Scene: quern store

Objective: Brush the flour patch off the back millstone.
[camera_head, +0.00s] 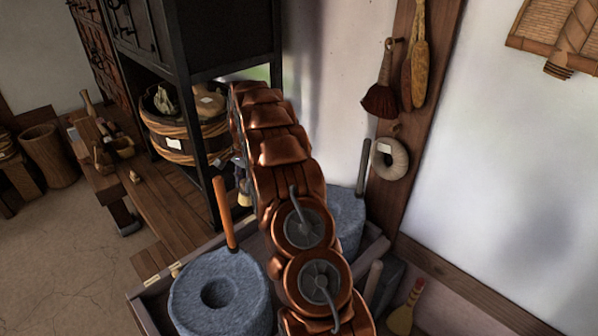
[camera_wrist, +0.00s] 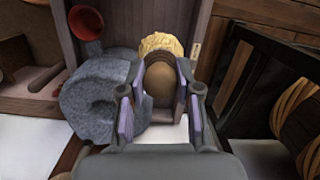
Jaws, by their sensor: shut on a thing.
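In the head view, a grey millstone (camera_head: 205,285) with an upright orange handle is at the lower left. A second grey millstone (camera_head: 348,212) with a grey handle stands farther back, partly hidden by my arm. My gripper (camera_wrist: 160,100) is shut on a brush (camera_wrist: 159,82), whose rounded brown body is between the fingers and whose straw bristles point away from the camera. A grey millstone (camera_wrist: 85,108) with an orange-red handle is left of the brush in the wrist view. I cannot tell whether the bristles touch anything. I see no clear flour patch.
A wooden tray edge (camera_head: 152,283) runs around the millstones. A black cabinet frame (camera_head: 192,120) and a roped tub (camera_head: 190,138) stand behind at left. A dark red brush (camera_head: 380,100) and a ring (camera_head: 389,159) hang on the post. Another brush (camera_head: 403,318) is at lower right.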

